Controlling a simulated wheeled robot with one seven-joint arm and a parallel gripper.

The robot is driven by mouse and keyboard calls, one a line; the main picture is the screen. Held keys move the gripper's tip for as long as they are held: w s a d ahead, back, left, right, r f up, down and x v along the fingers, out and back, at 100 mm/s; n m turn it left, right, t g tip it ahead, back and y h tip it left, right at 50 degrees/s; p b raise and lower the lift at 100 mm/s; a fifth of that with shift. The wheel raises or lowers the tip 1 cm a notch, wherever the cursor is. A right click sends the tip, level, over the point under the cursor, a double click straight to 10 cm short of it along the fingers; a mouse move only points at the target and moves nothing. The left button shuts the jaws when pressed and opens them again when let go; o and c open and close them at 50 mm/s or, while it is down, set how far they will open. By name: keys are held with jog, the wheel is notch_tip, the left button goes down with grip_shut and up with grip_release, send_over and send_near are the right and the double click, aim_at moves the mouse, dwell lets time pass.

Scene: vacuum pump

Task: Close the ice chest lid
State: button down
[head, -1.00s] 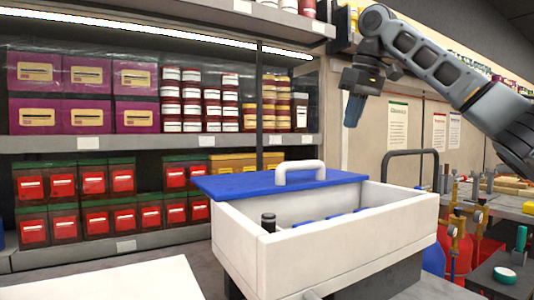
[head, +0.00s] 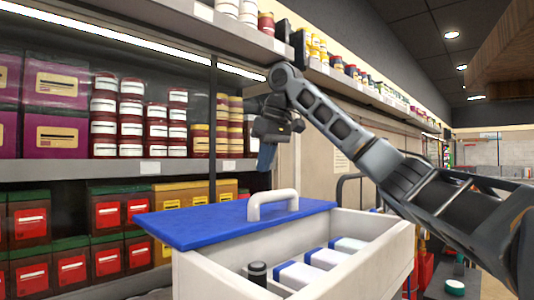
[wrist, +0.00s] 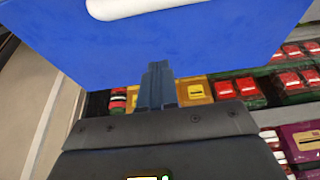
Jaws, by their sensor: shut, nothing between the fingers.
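The ice chest (head: 345,275) is a white open-topped box in the head view, lower middle. Its blue lid (head: 200,226) with a white handle (head: 270,200) covers the back-left part and overhangs on the left. The front-right part is open and shows several blue-and-white items (head: 325,258) and a dark-capped bottle (head: 257,272). My gripper (head: 266,158) is shut and empty, pointing down above the lid, behind the handle. In the wrist view the shut fingers (wrist: 158,82) overlap the edge of the blue lid (wrist: 180,45); whether they touch it I cannot tell.
Shelves at the back left hold red boxes (head: 108,212), purple boxes (head: 57,136) and stacked jars (head: 130,120). An upper shelf (head: 225,25) runs above. My arm crosses the right side.

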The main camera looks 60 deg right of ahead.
aim_at(271, 213)
jog(key=x, duration=0.5)
jog(key=shift+f, duration=0.15)
jog(key=s, duration=0.2)
jog(key=shift+s+a, duration=0.2)
jog(key=shift+s, duration=0.1)
jog(key=shift+s+a+f, duration=0.2)
jog(key=shift+s+a, duration=0.05)
jog(key=shift+s, duration=0.35)
